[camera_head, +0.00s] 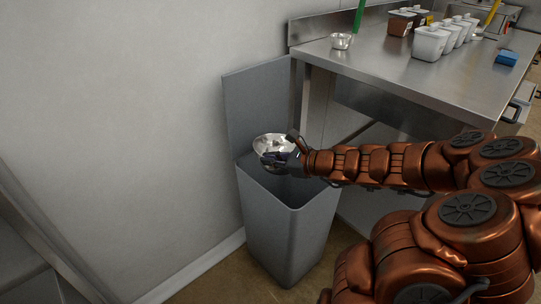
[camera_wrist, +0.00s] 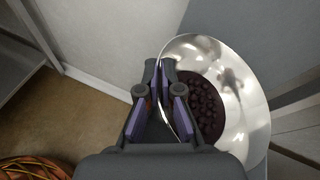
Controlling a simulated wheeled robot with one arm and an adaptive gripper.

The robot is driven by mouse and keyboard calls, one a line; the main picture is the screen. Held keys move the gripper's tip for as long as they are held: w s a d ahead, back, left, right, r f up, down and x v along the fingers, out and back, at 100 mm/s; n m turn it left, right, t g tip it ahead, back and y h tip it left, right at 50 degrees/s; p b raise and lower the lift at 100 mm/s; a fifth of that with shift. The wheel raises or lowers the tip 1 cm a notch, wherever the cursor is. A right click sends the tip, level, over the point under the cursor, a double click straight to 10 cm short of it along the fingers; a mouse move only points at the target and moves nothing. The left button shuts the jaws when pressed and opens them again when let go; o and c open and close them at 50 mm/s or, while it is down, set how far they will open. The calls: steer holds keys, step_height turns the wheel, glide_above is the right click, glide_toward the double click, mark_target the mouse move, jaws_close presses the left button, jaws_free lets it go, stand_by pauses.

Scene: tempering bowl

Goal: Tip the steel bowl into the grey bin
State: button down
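The shiny steel bowl (camera_head: 268,140) is held up at the mouth of the grey bin (camera_head: 290,235), whose lid stands open against the wall. In the wrist view the bowl (camera_wrist: 245,90) holds many dark round pieces (camera_wrist: 210,105). My gripper (camera_head: 294,157) is at the bowl's right side in the head view. In the wrist view its purple-padded fingers (camera_wrist: 160,80) are closed on the bowl's near rim. The pieces still lie inside the bowl; I cannot tell exactly how far it tilts. The bin's inside is mostly hidden by the bowl and my arm.
A steel table (camera_head: 400,75) stands right behind the bin, with a small metal bowl (camera_head: 341,41), several white tubs (camera_head: 430,43) and a blue block (camera_head: 506,58) on it. A wall (camera_head: 120,120) closes the left. Some brown floor shows around the bin.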

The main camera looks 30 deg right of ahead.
steer(key=shift+d+r+m+y+p, duration=0.15)
steer(key=shift+r+m+y+p, duration=0.5)
steer(key=shift+p, duration=0.8)
steer(key=p, duration=0.1)
steer(key=d+m+p, duration=0.1)
steer(key=p, duration=0.1)
steer(key=shift+w+d+r+m+y, duration=0.1)
steer(key=shift+w+r+m+y, duration=0.15)
steer(key=shift+r, duration=0.15)
steer(key=w+d+r+m+t+y+p, duration=0.1)
steer(key=w+d+m+t+p, duration=0.2)
steer(key=d+m+p, duration=0.4)
steer(key=w+d+r+m+t+y+p, duration=0.1)
steer(key=w+d+r+m+t+p, duration=0.1)
steer(key=d+m+p, duration=0.5)
steer(key=shift+w+d+r+m+t+y+p, duration=0.25)
steer(key=shift+w+d+m+t+y+p, duration=0.35)
steer(key=shift+d+m, duration=2.05)
steer(key=shift+w+a+m, duration=0.2)
steer(key=shift+a+m, duration=0.25)
stand_by(0.8)
